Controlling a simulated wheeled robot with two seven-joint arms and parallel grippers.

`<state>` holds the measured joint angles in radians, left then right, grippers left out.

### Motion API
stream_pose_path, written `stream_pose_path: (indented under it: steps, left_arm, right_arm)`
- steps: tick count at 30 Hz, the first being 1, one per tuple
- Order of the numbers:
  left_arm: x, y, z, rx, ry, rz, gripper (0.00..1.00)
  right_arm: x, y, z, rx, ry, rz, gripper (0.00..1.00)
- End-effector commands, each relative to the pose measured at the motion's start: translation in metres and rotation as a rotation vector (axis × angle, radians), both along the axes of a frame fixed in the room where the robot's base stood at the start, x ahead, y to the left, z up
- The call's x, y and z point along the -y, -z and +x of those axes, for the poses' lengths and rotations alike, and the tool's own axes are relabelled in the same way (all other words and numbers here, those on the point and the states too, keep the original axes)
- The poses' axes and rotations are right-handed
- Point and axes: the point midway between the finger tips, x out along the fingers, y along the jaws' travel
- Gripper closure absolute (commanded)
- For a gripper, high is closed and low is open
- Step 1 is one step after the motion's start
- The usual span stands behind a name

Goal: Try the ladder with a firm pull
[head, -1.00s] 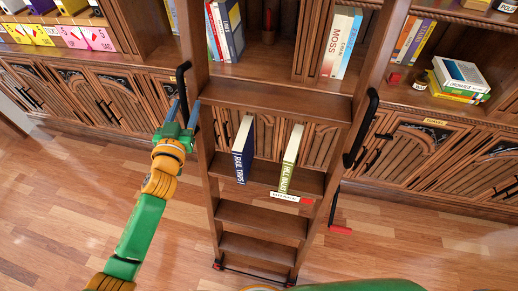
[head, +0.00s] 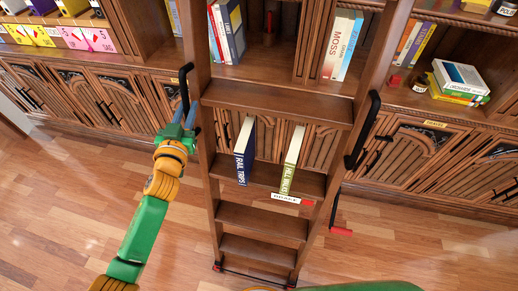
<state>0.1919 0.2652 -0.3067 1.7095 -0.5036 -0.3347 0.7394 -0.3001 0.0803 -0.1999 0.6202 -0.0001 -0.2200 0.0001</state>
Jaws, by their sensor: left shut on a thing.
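The wooden ladder (head: 208,165) stands upright in front of the bookcase, leaning slightly. A black handle (head: 184,82) is on its left rail and another black handle (head: 367,132) is on its right rail. My left gripper (head: 184,120) is shut on the left handle, near its lower part; the fingers partly hide it. Two books, a blue one (head: 244,152) and a green-and-white one (head: 291,162), stand on one ladder step. A brake label (head: 285,198) with a red tab is on that step's front edge. My right gripper is out of view.
The bookcase has low carved cabinets (head: 105,100) and shelves of books, including a stack (head: 458,82) at the right. A black lever with a red end (head: 340,231) hangs beside the ladder's right rail. The wooden floor (head: 420,250) is clear on both sides.

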Motion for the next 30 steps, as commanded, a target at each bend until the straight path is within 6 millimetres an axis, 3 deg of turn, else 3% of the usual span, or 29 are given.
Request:
stream_pose_path:
  steps: [30]
  left_arm:
    - [-0.0006, 0.0079, -0.0005, -0.018, 0.006, -0.003, 1.00]
  right_arm:
    - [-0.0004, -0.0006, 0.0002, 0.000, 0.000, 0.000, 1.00]
